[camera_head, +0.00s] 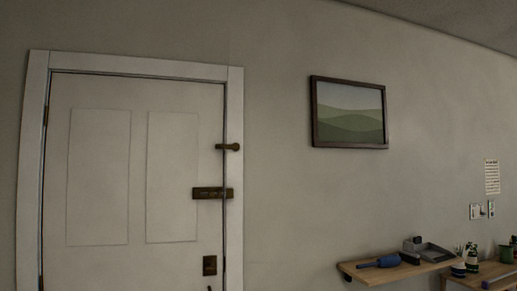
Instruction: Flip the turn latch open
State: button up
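A white panelled door (147,178) stands shut in its white frame at the left of the head view. A small dark bronze latch (229,147), which looks like the turn latch, sits high at the door's right edge. Its bar lies level across the gap between door and frame. Below it, a bronze slide bolt (208,193) also spans door and frame. Lower is a dark lock plate (209,265), with the tip of a handle at the picture's bottom edge. My gripper is not in view.
A framed landscape picture (349,113) hangs on the wall right of the door. Below it, a wooden shelf (383,273) juts out, holding a blue-handled tool (380,261) and a grey tray (431,252). Another wooden surface with small items stands at far right. The wall beside the latch is bare.

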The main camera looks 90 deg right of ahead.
aim_at(222, 145)
jog(key=z, duration=2.35)
